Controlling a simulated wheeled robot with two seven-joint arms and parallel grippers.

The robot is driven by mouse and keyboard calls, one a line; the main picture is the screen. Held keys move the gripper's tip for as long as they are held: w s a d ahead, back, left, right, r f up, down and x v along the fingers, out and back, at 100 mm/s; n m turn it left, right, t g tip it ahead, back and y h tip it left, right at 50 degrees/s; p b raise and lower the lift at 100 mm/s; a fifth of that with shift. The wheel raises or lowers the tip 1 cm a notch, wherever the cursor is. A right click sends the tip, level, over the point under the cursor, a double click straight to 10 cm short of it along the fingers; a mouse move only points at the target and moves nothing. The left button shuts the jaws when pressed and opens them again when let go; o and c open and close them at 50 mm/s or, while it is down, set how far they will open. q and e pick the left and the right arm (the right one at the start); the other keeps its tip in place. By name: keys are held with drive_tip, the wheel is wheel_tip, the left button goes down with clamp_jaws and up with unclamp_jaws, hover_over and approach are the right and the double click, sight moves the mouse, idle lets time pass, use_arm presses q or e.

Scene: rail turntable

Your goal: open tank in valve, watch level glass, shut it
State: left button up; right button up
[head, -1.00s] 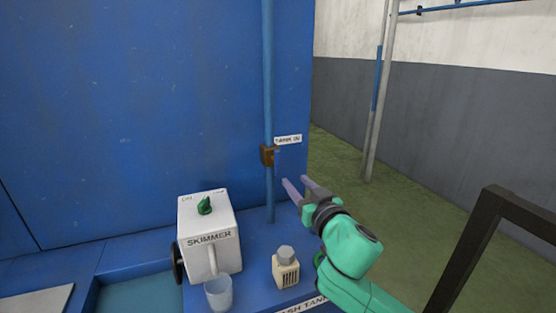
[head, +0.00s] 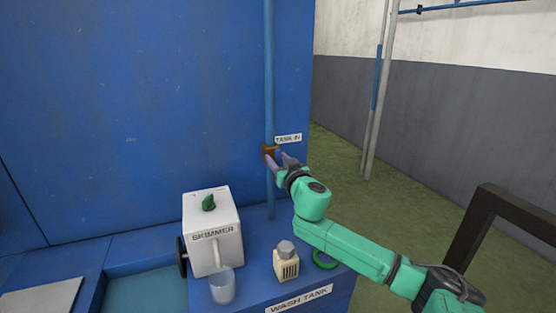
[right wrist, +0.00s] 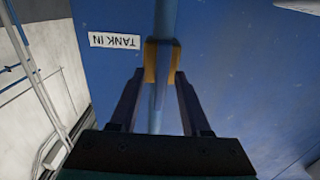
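The tank in valve is a small brass body (head: 269,152) on a vertical blue pipe (head: 270,90). The TANK IN label (head: 289,138) is just right of it. My right gripper (head: 280,161) is at the valve from the right, fingers apart. In the right wrist view, the brass body (right wrist: 150,63) shows upside down between and just beyond the fingertips (right wrist: 158,80), with a narrow blue length running down between the fingers. I cannot tell if that is lever or pipe, or whether the fingers touch it. I cannot make out a level glass. My left gripper is out of view.
A clear cup (head: 222,286) and a cream bottle with a grey cap (head: 286,262) stand in front. A green ring (head: 325,259) lies under my right arm.

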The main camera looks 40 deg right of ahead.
clamp_jaws()
drive_tip(key=shift+a+r+n+p, duration=0.1)
drive_tip(key=shift+n+p, duration=0.3)
drive_tip(key=shift+n, duration=1.3)
drive_tip(key=shift+o, duration=0.4)
unclamp_jaws()
drive_tip(key=shift+s+a, duration=0.1)
